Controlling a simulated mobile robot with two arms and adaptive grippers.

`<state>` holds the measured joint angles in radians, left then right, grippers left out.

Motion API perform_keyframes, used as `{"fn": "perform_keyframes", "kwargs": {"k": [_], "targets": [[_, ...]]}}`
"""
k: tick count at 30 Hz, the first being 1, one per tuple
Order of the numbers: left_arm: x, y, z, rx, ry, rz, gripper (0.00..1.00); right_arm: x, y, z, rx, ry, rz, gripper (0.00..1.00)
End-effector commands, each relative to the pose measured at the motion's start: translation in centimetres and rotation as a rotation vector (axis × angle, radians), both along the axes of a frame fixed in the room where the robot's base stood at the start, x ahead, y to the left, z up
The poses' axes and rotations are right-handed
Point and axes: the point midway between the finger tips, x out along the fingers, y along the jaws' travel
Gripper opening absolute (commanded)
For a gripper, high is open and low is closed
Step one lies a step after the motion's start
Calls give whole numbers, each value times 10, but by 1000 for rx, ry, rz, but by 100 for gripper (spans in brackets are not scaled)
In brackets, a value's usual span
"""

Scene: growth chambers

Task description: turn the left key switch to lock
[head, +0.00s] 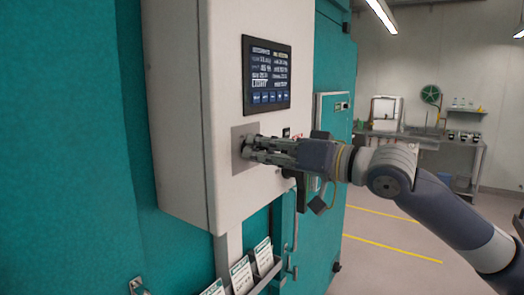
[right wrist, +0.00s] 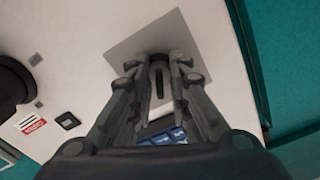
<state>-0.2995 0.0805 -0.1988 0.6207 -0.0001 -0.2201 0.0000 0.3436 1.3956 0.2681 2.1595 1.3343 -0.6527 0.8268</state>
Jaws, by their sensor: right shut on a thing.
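The key switch (right wrist: 157,72) shows in the right wrist view as a dark key on a grey square plate (right wrist: 160,35). The plate is on the white control box and also shows in the head view (head: 239,132). My right gripper (right wrist: 157,84) has its fingers on both sides of the key and is shut on it. In the head view the right gripper (head: 249,150) reaches the plate from the right, and its fingers hide the key. I cannot read the switch's position marks. My left gripper is not in view.
The white control box (head: 176,110) carries a dark display screen (head: 266,75) above the plate. A rack of leaflets (head: 242,274) hangs below the box. Teal chamber walls (head: 70,150) stand around it. A bench (head: 430,138) stands far off at the right, with open floor before it.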

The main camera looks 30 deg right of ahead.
Motion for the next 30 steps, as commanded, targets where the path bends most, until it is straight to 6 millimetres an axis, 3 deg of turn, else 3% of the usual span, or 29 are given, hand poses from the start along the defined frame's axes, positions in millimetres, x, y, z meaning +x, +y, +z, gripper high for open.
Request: {"fn": "perform_keyframes", "kwargs": {"k": [30], "targets": [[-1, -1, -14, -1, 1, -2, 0, 0, 0, 1, -776, -323, -2, 0]]}}
